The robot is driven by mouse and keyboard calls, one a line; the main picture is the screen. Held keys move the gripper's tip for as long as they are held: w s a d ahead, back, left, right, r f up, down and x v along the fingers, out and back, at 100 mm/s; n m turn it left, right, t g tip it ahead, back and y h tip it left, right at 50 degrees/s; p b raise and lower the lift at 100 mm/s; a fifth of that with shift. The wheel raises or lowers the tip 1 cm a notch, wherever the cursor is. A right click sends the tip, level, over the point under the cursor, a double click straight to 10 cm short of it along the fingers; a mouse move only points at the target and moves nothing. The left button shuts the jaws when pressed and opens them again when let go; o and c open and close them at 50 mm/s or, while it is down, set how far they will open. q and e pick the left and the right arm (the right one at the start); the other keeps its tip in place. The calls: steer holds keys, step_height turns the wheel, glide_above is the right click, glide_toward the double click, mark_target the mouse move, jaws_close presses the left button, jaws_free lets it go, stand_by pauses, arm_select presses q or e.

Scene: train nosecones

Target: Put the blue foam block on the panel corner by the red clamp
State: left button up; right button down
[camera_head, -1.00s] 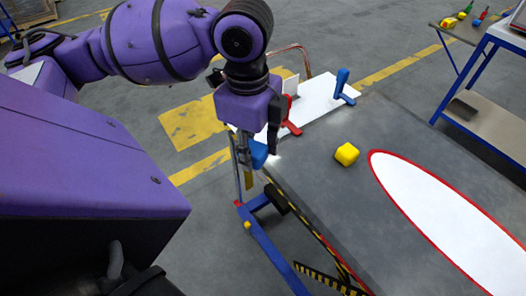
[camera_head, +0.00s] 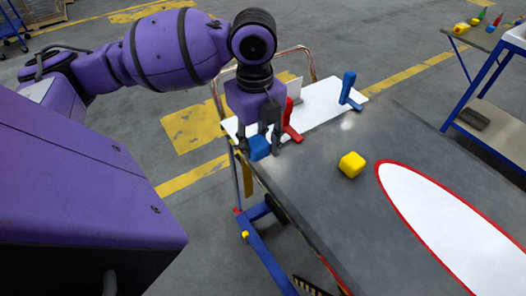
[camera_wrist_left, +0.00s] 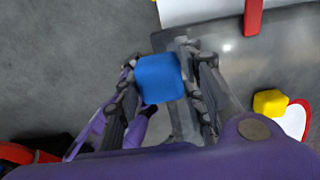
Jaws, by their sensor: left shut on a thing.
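The blue foam block (camera_head: 259,148) is held between the two fingers of my left gripper (camera_head: 260,142), at the near left corner of the grey panel (camera_head: 320,200). The block also shows in the left wrist view (camera_wrist_left: 158,78), with a finger on each side. I cannot tell whether the block touches the panel. The red clamp (camera_head: 290,120) stands just right of and behind the gripper. Its red bar shows at the top of the left wrist view (camera_wrist_left: 253,17). My right gripper is not in view.
A yellow block (camera_head: 351,164) lies on the panel beside a white, red-edged shape (camera_head: 440,215). A blue clamp (camera_head: 348,88) stands on the white board (camera_head: 322,98) behind. A side table with tools (camera_head: 480,35) is at the far right. The panel's middle is clear.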

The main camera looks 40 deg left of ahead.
mark_target(260, 135)
arm_select(q)
steer(key=shift+w+a+f, duration=0.2)
steer(key=shift+w+f, duration=0.5)
steer(key=shift+f, duration=0.2)
steer(key=shift+w+f+b, duration=0.15)
steer(key=shift+f, duration=0.75)
steer(key=shift+w+f+b, duration=0.1)
steer(key=shift+f+b, duration=0.05)
steer(key=shift+f, duration=0.7)
steer(key=shift+f, duration=0.2)
steer(key=o, duration=0.9)
steer(key=shift+r, duration=0.1)
step_height(260, 135, up, 12)
steer(key=shift+r+p, duration=0.1)
steer(key=shift+p, duration=0.5)
